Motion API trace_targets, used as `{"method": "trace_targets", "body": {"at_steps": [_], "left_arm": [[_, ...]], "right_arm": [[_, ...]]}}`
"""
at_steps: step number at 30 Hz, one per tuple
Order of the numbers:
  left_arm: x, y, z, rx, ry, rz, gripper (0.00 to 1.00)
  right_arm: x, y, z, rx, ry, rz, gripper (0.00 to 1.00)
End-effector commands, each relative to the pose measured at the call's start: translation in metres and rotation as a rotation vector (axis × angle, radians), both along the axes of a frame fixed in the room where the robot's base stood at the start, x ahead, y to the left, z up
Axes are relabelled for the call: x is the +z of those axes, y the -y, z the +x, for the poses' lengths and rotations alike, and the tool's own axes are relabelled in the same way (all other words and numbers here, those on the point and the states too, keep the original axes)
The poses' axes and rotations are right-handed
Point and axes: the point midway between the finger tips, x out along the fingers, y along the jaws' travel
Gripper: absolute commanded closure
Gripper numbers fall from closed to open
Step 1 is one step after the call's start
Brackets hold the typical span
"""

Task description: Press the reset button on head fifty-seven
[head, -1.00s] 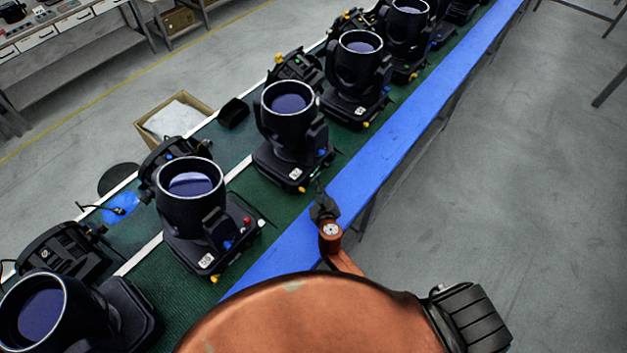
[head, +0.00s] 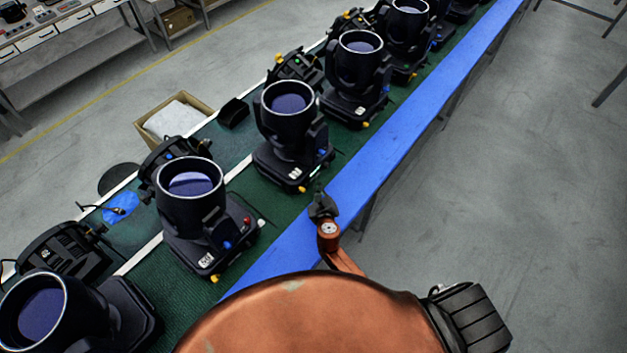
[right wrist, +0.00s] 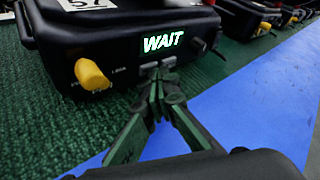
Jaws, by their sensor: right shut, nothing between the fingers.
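The head labelled 57 (right wrist: 85,3) fills the top of the right wrist view, its label partly cut off. Its front panel has a lit display (right wrist: 163,42) reading "WAIT" and a yellow knob (right wrist: 91,74) at the left. A small dark round control (right wrist: 197,45) sits right of the display; I cannot tell if it is the reset button. My right gripper (right wrist: 158,66) is shut and empty, its tips just below the display; contact is unclear. In the head view, my right gripper (head: 319,192) is by the near corner of what looks like the same head (head: 290,125). My left gripper is out of view.
Several similar heads stand in a row on the green bench, including one nearer (head: 190,200) and one farther (head: 358,75). A blue strip (head: 385,160) runs along the bench edge. A cardboard box (head: 172,112) is behind. Open floor lies right.

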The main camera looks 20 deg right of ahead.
Motion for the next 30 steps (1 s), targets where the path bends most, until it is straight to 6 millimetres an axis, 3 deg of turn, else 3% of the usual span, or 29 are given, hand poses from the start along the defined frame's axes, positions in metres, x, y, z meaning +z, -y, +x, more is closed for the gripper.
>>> {"method": "trace_targets", "body": {"at_steps": [30], "left_arm": [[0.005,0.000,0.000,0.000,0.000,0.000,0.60]], "right_arm": [[0.000,0.007,-0.013,0.001,0.000,0.000,1.00]]}}
